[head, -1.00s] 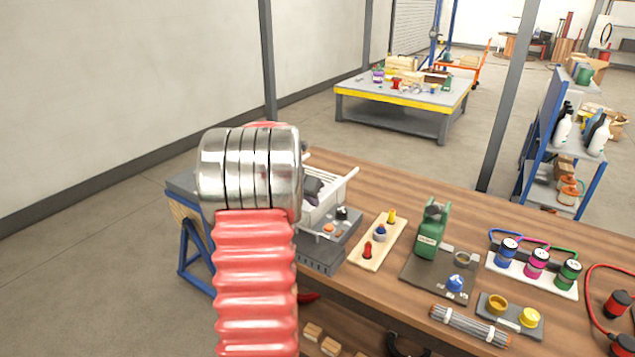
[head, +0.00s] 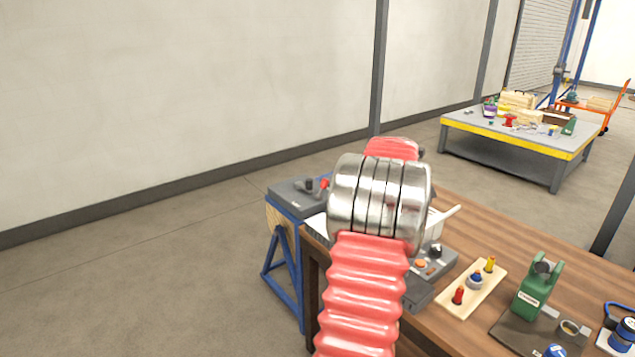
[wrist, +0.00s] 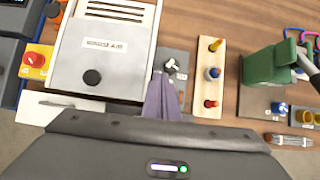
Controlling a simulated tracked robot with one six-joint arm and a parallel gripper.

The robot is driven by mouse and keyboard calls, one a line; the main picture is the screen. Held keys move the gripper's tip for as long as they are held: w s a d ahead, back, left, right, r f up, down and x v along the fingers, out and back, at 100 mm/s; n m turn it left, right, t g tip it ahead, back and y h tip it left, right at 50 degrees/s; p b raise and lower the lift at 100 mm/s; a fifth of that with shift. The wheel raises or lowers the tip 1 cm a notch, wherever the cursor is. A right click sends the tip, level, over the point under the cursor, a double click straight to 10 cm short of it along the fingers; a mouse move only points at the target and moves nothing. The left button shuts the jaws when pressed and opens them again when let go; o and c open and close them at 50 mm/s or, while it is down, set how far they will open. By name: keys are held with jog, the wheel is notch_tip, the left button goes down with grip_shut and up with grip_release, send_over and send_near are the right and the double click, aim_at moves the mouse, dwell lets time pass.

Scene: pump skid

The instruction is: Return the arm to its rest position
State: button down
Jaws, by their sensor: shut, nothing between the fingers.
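My arm, with red ribbed sleeves and a shiny metal joint (head: 380,203), rises over the left end of the wooden workbench in the head view. My gripper is hidden behind that joint there. In the wrist view my gripper (wrist: 162,97) points down over the bench, its narrow fingers shut with nothing between them. It is beside a light grey box (wrist: 105,50) with slots and a black knob. A grey plate with a small knob (wrist: 174,65) lies right by the fingers.
A wooden board with red, blue and yellow pegs (head: 448,306) and a green device (head: 538,286) stand to the right on the workbench (head: 494,232). A blue stand (head: 291,262) adjoins its left end. The floor at left is clear. A yellow-edged table (head: 520,137) stands farther back.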

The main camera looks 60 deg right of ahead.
dwell(0.4)
jog(key=w+a+f+m+y, duration=0.2)
jog(key=a+f+m, duration=0.3)
jog(key=a+m, duration=0.45)
jog(key=w+a+r+m+t+y, duration=0.15)
jog(key=w+a+m, duration=0.35)
jog(key=w+a, duration=0.7)
jog(key=w+a+r+m+t, duration=0.3)
jog(key=w+a, duration=0.4)
jog(key=a, duration=0.8)
jog(key=a+r+n+t+y, duration=0.1)
jog(key=a+r+n+t, duration=0.1)
jog(key=a, duration=1.6)
jog(key=w+a+r+n+t+y, duration=0.1)
jog(key=a+r+n, duration=0.1)
jog(key=a, duration=1.7)
jog(key=shift+w+r+t+y, duration=0.3)
jog(key=shift+r+t+y, duration=0.05)
jog(key=shift+r, duration=0.15)
